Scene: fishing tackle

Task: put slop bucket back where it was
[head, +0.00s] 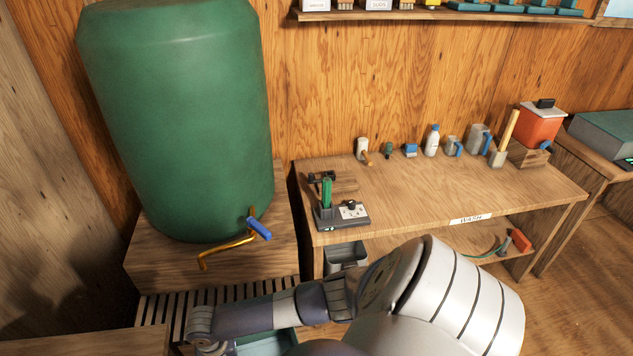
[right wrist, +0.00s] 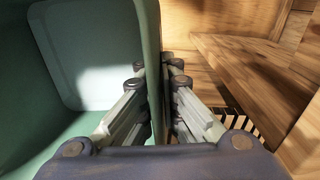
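The slop bucket, a green tub, shows only partly in the head view (head: 266,343), low under my right arm beside the slatted rack. In the right wrist view the bucket (right wrist: 95,55) fills the left side, its pale inside facing the camera. My right gripper (right wrist: 158,68) has one finger on each side of the bucket's wall, and the fingers close in on it near their tips. In the head view the right gripper (head: 203,341) is at the bottom, partly cut off. The bucket's base is hidden. My left gripper is not in view.
A large green barrel (head: 180,110) with a brass tap (head: 228,250) stands on a wooden stand (head: 160,262) above the slatted rack (head: 165,306). A workbench (head: 430,200) with bottles and tools stands right. A grey bin (head: 345,252) is beneath it. Bare floor lies at far right.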

